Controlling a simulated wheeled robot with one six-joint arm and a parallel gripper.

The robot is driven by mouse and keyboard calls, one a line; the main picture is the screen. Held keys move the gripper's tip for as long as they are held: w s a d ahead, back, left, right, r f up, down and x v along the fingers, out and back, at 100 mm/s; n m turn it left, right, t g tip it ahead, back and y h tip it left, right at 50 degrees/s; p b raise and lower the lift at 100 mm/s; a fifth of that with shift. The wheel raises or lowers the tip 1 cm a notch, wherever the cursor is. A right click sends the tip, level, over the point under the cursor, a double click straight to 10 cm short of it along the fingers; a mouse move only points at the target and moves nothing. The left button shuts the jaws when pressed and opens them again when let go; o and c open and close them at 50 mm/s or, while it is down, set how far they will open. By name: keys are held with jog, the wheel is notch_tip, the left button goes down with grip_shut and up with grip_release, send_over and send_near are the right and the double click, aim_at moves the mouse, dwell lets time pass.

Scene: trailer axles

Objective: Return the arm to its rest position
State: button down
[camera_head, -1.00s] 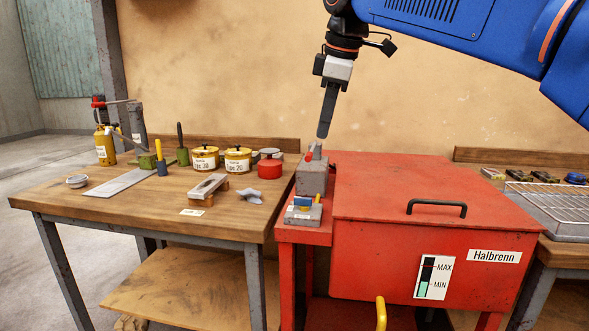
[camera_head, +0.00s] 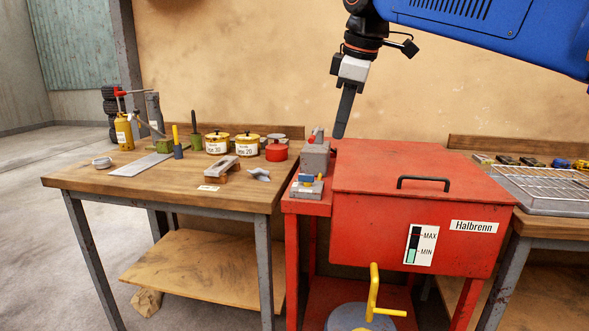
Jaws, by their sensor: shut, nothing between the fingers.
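My gripper (camera_head: 341,128) hangs from the blue arm (camera_head: 470,25) at the upper right of the head view. It points down and tilts slightly to the left at its tip. Its fingers are shut with nothing seen between them. The tip shows just above the back left corner of the red cabinet lid (camera_head: 420,177), beside the grey block with a red part (camera_head: 314,158). I cannot tell the exact gap between the tip and the lid.
A wooden workbench (camera_head: 120,187) at left carries yellow tins (camera_head: 217,143), a red tin (camera_head: 277,151) and tools. A wire rack (camera_head: 545,184) lies on the right bench. A yellow handle (camera_head: 373,295) rises over a round grey-blue object (camera_head: 355,318) before the cabinet.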

jog(key=s+d+f+m, duration=0.5)
jog(key=s+f, duration=0.3)
jog(key=f, duration=0.3)
jog(key=s+d+f+m+h, duration=0.1)
jog(key=s+d+f+m, duration=0.4)
jog(key=s+d+f, duration=0.3)
jog(key=s+d+f+m+t, duration=0.1)
jog(key=s+d+f+m, duration=0.4)
jog(key=f, duration=1.1)
jog(key=s+d, duration=0.1)
jog(key=s, duration=0.2)
jog(key=shift+s+d+h, duration=0.15)
jog(key=shift+s+h, duration=0.05)
jog(key=shift+h, duration=0.1)
